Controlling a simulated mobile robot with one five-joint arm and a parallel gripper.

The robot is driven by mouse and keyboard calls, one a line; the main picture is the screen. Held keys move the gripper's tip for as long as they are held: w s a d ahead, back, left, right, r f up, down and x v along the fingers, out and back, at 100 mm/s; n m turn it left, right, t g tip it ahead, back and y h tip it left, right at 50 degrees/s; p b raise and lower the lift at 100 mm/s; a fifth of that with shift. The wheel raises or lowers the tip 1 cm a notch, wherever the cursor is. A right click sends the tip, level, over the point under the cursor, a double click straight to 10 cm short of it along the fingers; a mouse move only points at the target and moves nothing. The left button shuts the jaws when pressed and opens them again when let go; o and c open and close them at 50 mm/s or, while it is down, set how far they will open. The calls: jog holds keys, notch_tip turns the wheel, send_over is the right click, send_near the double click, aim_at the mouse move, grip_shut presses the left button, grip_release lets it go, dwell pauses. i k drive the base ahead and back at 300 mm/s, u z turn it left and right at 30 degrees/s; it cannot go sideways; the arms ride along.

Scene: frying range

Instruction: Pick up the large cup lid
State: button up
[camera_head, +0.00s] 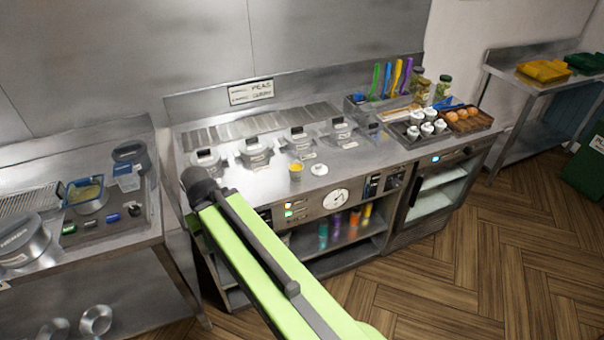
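A small white round piece (319,170) lies on the steel counter, right of a small cup with yellow contents (296,171). It looks like a lid, but it is too small to tell whether it is the large cup lid. The two stand close together near the counter's front edge. My green arm reaches up from the lower right, and its dark rounded end is left of the cup. No gripper fingers show in this view.
Several lidded steel wells (254,152) line the counter behind the cup. White bottles (427,129) and a tray of brown round items (463,120) stand at right. A left bench (150,222) holds containers. Wooden floor (470,270) is clear at right.

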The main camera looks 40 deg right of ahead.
aim_at(320, 170)
jog(key=i, duration=1)
jog(key=u, duration=0.05)
